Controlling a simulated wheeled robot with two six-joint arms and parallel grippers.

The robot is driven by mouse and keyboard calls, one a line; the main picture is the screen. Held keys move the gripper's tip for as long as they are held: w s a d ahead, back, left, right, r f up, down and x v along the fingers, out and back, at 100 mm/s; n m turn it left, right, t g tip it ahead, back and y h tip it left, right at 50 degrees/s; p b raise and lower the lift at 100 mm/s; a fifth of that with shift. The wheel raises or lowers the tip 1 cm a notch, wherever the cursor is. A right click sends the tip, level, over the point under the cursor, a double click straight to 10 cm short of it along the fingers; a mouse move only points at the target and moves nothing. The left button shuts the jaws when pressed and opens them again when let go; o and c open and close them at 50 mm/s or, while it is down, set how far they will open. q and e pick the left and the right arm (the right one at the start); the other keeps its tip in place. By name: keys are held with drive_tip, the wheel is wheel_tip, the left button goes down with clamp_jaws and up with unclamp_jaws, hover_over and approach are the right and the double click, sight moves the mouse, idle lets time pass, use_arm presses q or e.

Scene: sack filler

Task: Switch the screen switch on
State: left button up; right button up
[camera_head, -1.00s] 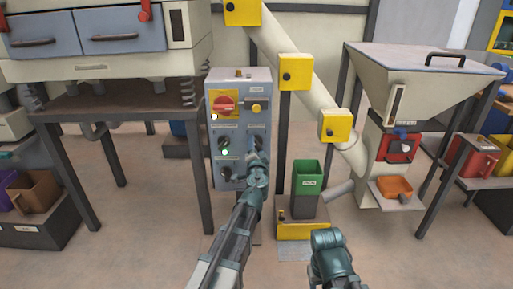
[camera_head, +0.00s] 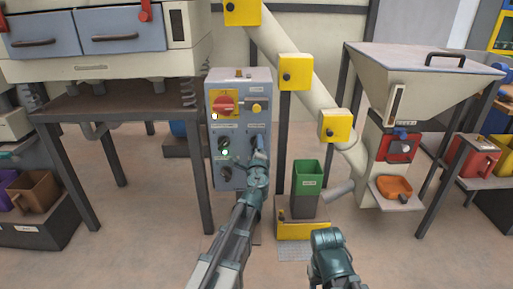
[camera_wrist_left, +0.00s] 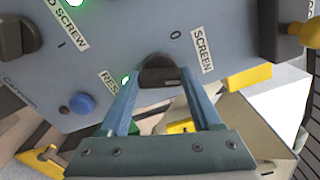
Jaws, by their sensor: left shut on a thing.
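The screen switch (camera_wrist_left: 158,77) is a dark knob on the grey control panel (camera_wrist_left: 225,14), beside the SCREEN label (camera_wrist_left: 202,48) and an O mark. My left gripper (camera_wrist_left: 158,78) is shut on this knob, one finger on each side. A small lamp (camera_wrist_left: 126,80) near the knob glows green. In the head view my left gripper (camera_head: 260,150) reaches the right column of the control panel (camera_head: 240,88) and hides the knob. My right arm shows at the bottom, but its gripper cannot be made out.
The panel also carries a red rotary switch (camera_head: 223,103), a yellow button (camera_head: 256,107) and other black knobs. A blue button (camera_wrist_left: 82,103) is near the held knob. A green bin (camera_head: 308,180) stands right of the panel, and a table leg (camera_head: 203,170) stands left.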

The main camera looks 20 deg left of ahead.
use_arm(q)
drive_tip(key=shift+m, duration=2)
drive_tip(key=o, duration=1.4)
